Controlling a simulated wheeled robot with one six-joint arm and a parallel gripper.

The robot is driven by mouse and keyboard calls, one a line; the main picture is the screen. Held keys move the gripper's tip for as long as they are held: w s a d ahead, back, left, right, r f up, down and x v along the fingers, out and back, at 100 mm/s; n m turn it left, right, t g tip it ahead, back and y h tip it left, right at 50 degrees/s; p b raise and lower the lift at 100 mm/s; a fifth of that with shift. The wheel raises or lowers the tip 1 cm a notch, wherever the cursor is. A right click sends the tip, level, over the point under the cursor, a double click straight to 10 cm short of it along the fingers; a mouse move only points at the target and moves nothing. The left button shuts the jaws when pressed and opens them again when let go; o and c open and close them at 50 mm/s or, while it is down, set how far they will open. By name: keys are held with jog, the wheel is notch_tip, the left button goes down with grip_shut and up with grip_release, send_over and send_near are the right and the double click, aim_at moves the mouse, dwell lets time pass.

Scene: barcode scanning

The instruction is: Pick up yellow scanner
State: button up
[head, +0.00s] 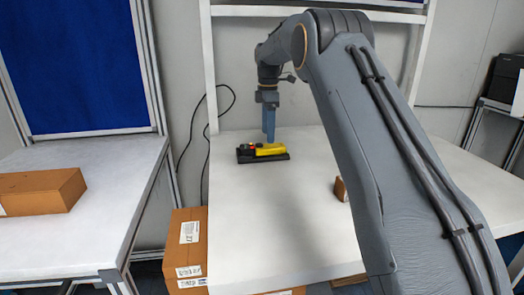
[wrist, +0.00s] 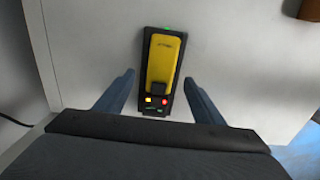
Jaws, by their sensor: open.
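The yellow scanner (head: 268,149) lies in a black cradle (head: 243,159) on the white table, towards its back left. In the wrist view the scanner (wrist: 163,62) shows yellow on the black cradle (wrist: 146,50), with small yellow and red spots near its lower end. My gripper (head: 268,137) is open above the scanner, fingers pointing down. In the wrist view my gripper's fingers (wrist: 158,87) stand apart on either side of the cradle's lower part. Nothing is held between them. I cannot tell the exact height of the fingertips over the scanner.
A small brown box (head: 340,189) stands on the white table (head: 262,225), partly behind my arm. A brown carton (head: 42,191) lies on the left table (head: 75,240). Cartons (head: 187,245) are stacked on the floor between the tables. The table's middle is clear.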

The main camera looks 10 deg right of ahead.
aim_at(269, 145)
jog(key=shift+s+d+f+p, duration=0.1)
jog(key=shift+f+p, duration=0.4)
jog(key=shift+f, duration=0.95)
jog(key=shift+d+f+p, duration=0.1)
jog(key=shift+f+p, duration=0.4)
jog(key=shift+f, duration=0.9)
jog(key=c, duration=1.3)
jog(key=shift+r, duration=0.1)
